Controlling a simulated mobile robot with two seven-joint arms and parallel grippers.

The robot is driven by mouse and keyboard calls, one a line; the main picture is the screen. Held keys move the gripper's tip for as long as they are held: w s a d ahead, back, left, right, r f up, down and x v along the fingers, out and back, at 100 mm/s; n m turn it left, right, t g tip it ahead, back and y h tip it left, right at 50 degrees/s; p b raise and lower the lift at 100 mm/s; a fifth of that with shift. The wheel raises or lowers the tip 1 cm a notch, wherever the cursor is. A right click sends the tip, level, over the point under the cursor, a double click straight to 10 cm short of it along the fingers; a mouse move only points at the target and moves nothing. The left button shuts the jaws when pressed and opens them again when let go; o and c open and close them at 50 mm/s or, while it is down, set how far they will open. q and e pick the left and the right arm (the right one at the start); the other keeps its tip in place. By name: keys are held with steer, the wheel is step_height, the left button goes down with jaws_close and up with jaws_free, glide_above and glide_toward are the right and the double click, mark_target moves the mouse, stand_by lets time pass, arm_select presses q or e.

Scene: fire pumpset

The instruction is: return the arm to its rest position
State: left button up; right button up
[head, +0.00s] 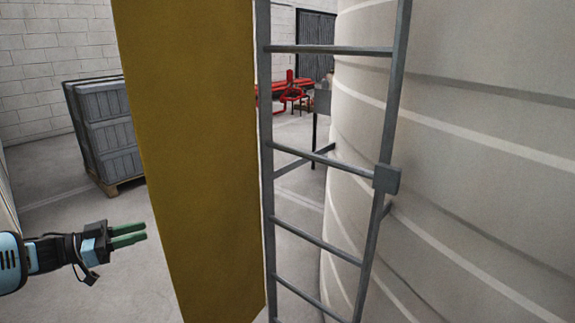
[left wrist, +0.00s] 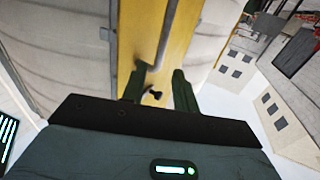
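My left gripper (head: 143,232) reaches in from the left edge of the head view, with its green fingers pointing right. It is left of the tall yellow panel (head: 195,150) and looks empty. In the left wrist view my left gripper (left wrist: 157,78) has its two dark fingers apart, with a gap between them. Beyond the fingers is a yellow surface (left wrist: 182,25) with a grey bar (left wrist: 163,35) and a small dark piece (left wrist: 154,93). Nothing is held between the fingers. My right gripper is in neither view.
A grey metal ladder (head: 325,240) stands against a large pale ribbed tank (head: 470,170) on the right. A stack of grey crates (head: 108,135) on a pallet stands at the back left. Red pipework (head: 290,93) is at the far back. Bare floor (head: 130,285) lies around the left gripper.

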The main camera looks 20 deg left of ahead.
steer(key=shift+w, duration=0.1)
arm_select(q)
steer(key=s+d+f+n+y, duration=0.15)
steer(key=s+d+f, duration=0.25)
steer(key=f, duration=0.4)
steer(key=s+d+f+n+y+p, duration=0.15)
steer(key=s+d+f, duration=0.25)
steer(key=f, duration=0.4)
steer(key=s+d+f+n+y+b, duration=0.15)
steer(key=s+d+f, duration=0.25)
steer(key=f, duration=0.4)
steer(key=s+d+f+g+y, duration=0.1)
steer(key=s+d+f+g, duration=0.1)
steer(key=d, duration=0.6)
steer(key=s+d+f+g+y+p, duration=0.1)
steer(key=s+d+f+y, duration=0.1)
steer(key=s+d, duration=0.5)
steer(key=s+d+f+g+y+p, duration=0.1)
steer(key=s+d+f, duration=0.3)
steer(key=d, duration=0.6)
steer(key=shift+s+f+n+g, duration=0.3)
steer(key=shift+s+n+g, duration=0.15)
steer(key=shift+s+g, duration=0.35)
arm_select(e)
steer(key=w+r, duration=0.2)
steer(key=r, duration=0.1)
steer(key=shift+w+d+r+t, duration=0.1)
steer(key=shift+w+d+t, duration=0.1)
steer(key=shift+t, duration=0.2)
